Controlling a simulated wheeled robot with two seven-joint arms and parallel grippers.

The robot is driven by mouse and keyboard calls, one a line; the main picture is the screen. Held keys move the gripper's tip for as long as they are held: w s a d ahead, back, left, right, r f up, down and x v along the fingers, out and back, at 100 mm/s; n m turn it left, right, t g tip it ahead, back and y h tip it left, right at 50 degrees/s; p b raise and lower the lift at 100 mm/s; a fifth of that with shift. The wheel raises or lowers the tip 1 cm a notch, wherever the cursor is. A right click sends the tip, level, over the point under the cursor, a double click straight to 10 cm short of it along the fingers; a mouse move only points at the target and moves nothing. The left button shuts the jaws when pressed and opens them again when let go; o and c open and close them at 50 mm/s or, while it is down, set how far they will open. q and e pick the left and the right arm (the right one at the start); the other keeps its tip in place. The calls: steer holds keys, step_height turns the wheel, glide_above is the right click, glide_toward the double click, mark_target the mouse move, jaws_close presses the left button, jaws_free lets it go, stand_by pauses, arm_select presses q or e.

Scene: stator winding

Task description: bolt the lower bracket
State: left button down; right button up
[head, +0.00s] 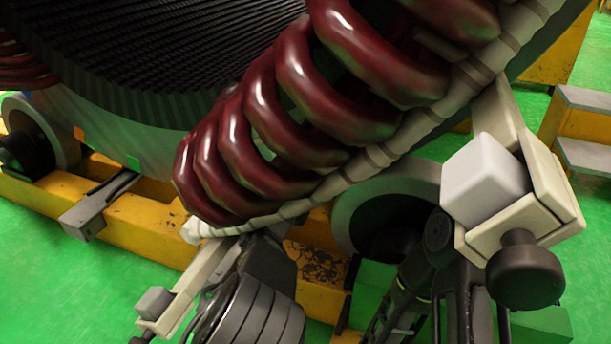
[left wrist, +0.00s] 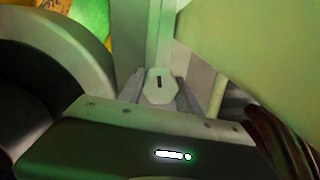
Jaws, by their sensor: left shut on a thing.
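The lower bracket (head: 200,280), a pale arm with a small grey block and dark knob at its lower end, slants under the red coils in the head view. My left gripper (head: 265,258), black with a ribbed wrist, is shut against the bracket's upper part; the contact is partly hidden. In the left wrist view, a pale hexagonal piece with a dark slot (left wrist: 160,87) shows just beyond the gripper body. My right gripper (head: 415,265) seems to be among dark parts at the bottom right; its jaws cannot be made out.
Glossy red coils (head: 265,110) and a pale ribbed ring (head: 400,135) fill the space above. A second bracket (head: 545,195) with a pale block and black knob is at right. Rollers (head: 60,125) and a yellow frame (head: 140,225) stand close by. Green floor (head: 50,290) is open at lower left.

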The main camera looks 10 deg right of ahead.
stand_by(0.3)
arm_select(q)
steer(key=c, duration=0.8)
jaws_free()
steer(key=shift+c, duration=0.2)
steer(key=p+v, duration=0.2)
steer(key=v, duration=0.5)
steer(key=shift+s+a+p, duration=0.25)
steer(key=shift+s+p, duration=0.1)
steer(key=shift+p, duration=0.05)
